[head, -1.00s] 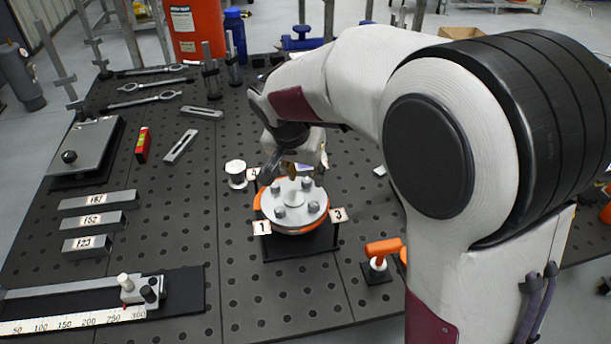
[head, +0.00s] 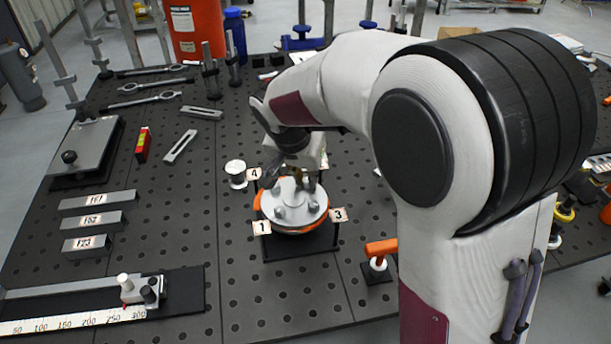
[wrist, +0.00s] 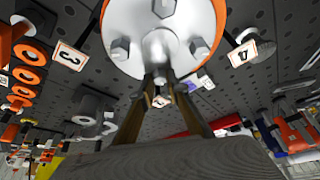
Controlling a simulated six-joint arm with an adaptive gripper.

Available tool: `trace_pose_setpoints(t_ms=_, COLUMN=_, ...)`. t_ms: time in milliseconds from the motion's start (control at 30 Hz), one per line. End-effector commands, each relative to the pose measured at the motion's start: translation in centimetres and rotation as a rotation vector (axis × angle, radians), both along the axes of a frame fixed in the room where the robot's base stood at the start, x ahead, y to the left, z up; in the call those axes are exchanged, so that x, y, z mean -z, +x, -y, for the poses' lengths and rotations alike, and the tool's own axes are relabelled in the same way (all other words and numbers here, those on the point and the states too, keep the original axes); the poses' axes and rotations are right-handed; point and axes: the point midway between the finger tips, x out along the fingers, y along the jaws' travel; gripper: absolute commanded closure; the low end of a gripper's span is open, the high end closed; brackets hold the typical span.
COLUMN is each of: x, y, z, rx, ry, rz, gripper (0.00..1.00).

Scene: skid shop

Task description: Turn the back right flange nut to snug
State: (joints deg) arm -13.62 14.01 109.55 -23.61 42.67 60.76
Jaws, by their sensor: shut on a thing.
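A round grey flange (head: 296,198) with an orange ring (head: 262,212) around its side sits on a dark base. Hex nuts stand around its central hub, among them the front left nut (head: 280,213) and front right nut (head: 312,207). My gripper (head: 311,180) reaches down to the flange's back right position. In the wrist view its two narrow fingers (wrist: 159,75) close beside the hub (wrist: 158,46), on the back right flange nut, which they mostly hide. Other nuts show free of the fingers, such as the left one (wrist: 120,48) and the right one (wrist: 200,45).
Number tags 1 (head: 262,228), 3 (head: 338,215) and 4 (head: 254,174) stand around the flange. A white spool-like part (head: 236,172) is at its left, and an orange-handled tool (head: 382,248) at its front right. Marked bars (head: 93,222) lie farther left. The table between is clear.

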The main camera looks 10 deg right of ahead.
Motion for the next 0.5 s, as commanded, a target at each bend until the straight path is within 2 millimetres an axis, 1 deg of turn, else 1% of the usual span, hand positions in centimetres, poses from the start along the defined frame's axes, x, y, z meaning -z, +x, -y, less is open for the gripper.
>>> trace_pose_setpoints(t_ms=500, x=0.03, y=0.14, z=-0.21, rx=0.224, ry=0.001, rz=-0.002, gripper=1.00)
